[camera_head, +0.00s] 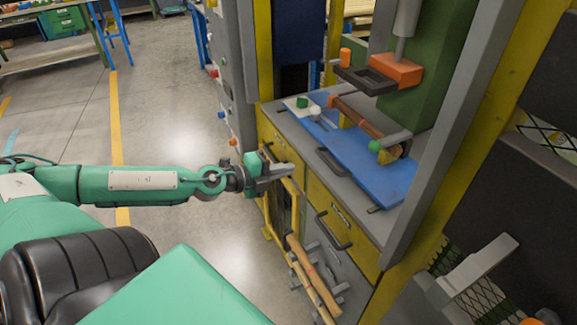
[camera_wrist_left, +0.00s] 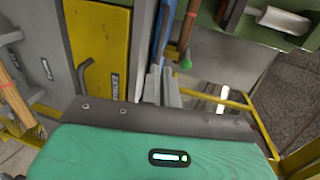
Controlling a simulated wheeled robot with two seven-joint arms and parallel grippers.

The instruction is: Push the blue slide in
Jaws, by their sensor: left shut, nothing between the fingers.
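The blue slide (camera_head: 352,160) is a flat blue board on the grey top of the yellow machine bench, with a dark bar handle (camera_head: 332,163) along its near edge. In the left wrist view a narrow strip of blue (camera_wrist_left: 161,30), apparently the slide's edge, shows at the top. My left gripper (camera_head: 288,171) is shut and empty, just in front of the bench's near edge, left of the dark handle. It looks apart from the slide. Its fingers show in the left wrist view (camera_wrist_left: 162,86).
A green press column with an orange block (camera_head: 396,70) stands over the slide. A green-knobbed lever (camera_head: 376,146) and a turned wood piece (camera_head: 357,117) are above it. Yellow drawers (camera_head: 336,225) with handles and a rack of wooden rods (camera_head: 312,275) are below.

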